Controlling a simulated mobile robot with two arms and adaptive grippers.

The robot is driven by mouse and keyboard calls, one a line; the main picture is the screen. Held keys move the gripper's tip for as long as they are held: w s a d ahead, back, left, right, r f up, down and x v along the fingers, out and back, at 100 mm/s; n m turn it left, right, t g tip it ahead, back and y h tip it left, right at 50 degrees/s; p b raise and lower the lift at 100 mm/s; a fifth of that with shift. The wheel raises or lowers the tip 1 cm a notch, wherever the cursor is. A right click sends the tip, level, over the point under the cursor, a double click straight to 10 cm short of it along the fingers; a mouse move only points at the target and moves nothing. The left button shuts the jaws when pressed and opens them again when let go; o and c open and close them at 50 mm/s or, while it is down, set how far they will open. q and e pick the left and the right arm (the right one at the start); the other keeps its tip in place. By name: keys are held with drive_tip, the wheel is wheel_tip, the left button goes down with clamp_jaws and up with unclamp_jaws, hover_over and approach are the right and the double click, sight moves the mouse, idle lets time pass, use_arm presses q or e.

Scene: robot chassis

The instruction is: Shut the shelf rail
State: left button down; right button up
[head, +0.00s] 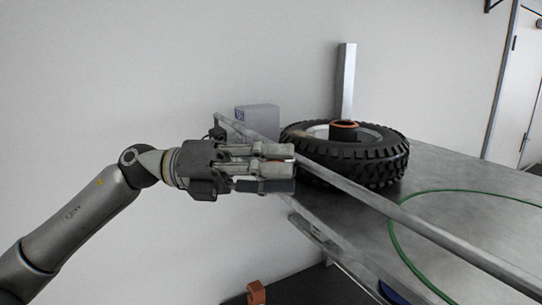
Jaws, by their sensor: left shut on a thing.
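The shelf rail (400,215) is a long thin grey metal bar. In the head view it runs diagonally from the back left to the lower right, along the near side of the metal shelf (475,220). My left gripper (285,168) reaches in from the left and is shut on the rail near its far left part. Its fingers hide that stretch of the bar, so the exact contact cannot be seen. A small dark fitting (217,133) is at the rail's far left end. My right gripper is not in view.
A black tire (385,170) lies on the shelf just behind the rail, with an orange-rimmed dark cylinder (343,131) in its middle. A grey box (258,118) and an upright post (347,80) stand behind. A green hoop (440,193) lies at right. An orange object (256,292) is below.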

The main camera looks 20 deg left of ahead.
use_arm(q)
drive_tip(key=shift+w+a+r+p, duration=0.1)
drive_tip(key=shift+w+r+p, duration=0.1)
drive_tip(key=shift+r, duration=0.25)
drive_tip(key=shift+w+r+p, duration=0.1)
drive_tip(key=shift+r+p, duration=0.05)
drive_tip(key=shift+r, duration=0.25)
drive_tip(key=c, duration=1.2)
unclamp_jaws()
drive_tip(key=shift+o, duration=0.5)
drive_tip(key=shift+d+f, duration=0.1)
drive_tip(key=shift+d, duration=0.2)
drive_tip(key=shift+w, duration=0.1)
drive_tip(key=shift+f, duration=0.1)
